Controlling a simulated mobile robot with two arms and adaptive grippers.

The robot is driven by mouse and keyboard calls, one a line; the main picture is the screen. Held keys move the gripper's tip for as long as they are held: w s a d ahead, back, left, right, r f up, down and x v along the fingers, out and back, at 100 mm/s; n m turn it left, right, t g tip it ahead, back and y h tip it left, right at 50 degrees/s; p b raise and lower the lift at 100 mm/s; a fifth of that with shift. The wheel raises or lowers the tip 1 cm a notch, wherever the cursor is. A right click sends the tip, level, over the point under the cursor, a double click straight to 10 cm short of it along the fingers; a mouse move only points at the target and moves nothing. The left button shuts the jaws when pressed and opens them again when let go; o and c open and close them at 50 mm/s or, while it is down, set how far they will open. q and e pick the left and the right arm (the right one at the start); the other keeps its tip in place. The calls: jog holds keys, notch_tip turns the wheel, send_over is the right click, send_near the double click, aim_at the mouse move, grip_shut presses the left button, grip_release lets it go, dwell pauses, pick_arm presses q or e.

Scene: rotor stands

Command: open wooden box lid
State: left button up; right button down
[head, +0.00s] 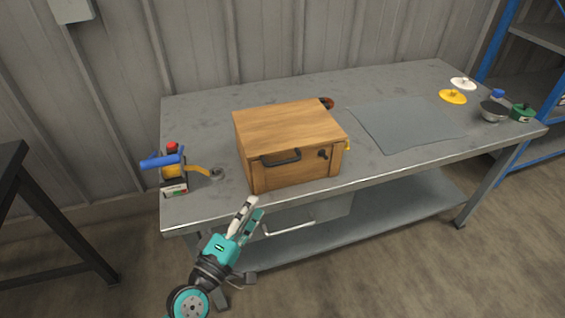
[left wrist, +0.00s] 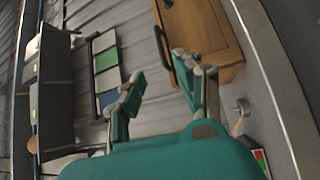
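The wooden box (head: 290,128) stands on the grey metal table, its flat lid closed. My right gripper is not in view.
A grey mat (head: 408,123) lies to the right.

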aim_at(282, 161)
pick_arm(q)
jog(key=x, duration=1.5)
jog(key=shift+s+r, duration=0.1)
jog(key=shift+c, duration=0.3)
grip_shut()
